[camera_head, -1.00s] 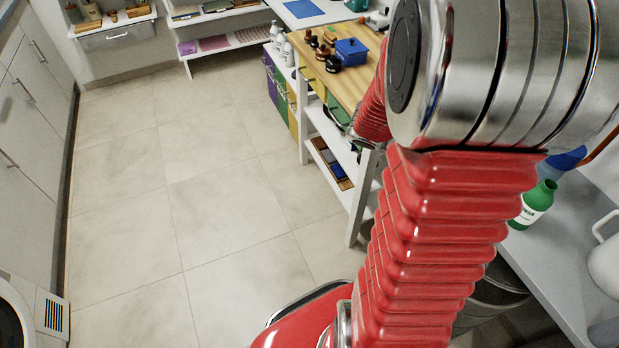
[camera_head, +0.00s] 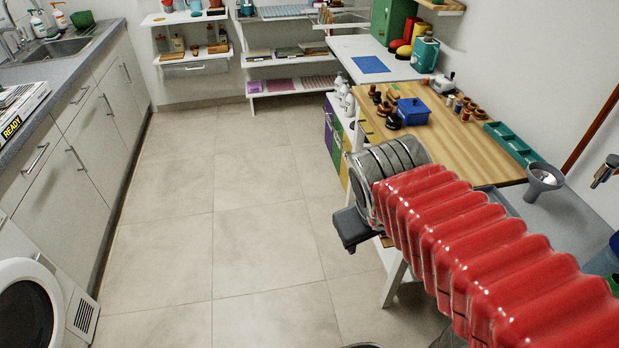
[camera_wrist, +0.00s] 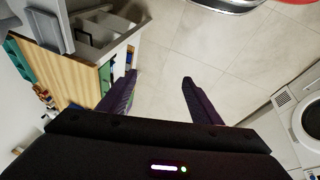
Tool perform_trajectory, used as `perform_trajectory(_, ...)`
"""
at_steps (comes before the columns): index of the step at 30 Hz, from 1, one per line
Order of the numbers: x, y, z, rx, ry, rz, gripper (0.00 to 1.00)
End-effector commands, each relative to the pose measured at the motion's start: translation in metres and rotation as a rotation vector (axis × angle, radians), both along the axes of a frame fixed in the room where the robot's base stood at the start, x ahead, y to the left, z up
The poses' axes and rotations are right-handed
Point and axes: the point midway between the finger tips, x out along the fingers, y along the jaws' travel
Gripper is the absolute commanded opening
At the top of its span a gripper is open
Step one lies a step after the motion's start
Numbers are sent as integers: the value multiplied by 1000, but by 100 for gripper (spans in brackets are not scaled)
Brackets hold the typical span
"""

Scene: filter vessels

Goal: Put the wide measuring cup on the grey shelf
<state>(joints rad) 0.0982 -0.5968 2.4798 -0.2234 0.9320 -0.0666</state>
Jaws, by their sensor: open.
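My gripper (camera_wrist: 158,80) is open and empty in the wrist view, its two dark fingers apart above bare floor tiles. In the head view only a dark part of it (camera_head: 351,229) shows beyond the metal wrist, low in front of the workbench; its fingers are hidden there. I cannot pick out a wide measuring cup in either view. I cannot tell which surface is the grey shelf; the wall shelves at the back (camera_head: 195,57) look white to pale grey, and several small items stand on them.
A wooden-topped workbench (camera_head: 450,140) holds a blue box (camera_head: 412,111), dark stamps and a green tray (camera_head: 513,143). A funnel (camera_head: 544,178) is at its right end. A sink counter (camera_head: 75,69) runs along the left, with a white machine (camera_head: 28,308) nearer. The floor (camera_head: 240,215) between is clear.

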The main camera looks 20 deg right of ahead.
Motion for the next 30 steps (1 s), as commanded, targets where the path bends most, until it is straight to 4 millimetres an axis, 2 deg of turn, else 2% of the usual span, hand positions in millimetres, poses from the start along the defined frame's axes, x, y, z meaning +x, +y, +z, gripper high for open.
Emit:
perform_trajectory(1, 0, 17, 8, 45, -48, 0, 59)
perform_trajectory(3, 0, 37, 16, 111, -100, -4, 59)
perform_trajectory(6, -1, 59, 26, 187, -153, -9, 59)
perform_trajectory(9, -2, 71, 31, 228, -179, -13, 59)
perform_trajectory(30, -2, 72, 31, 236, -182, -14, 59)
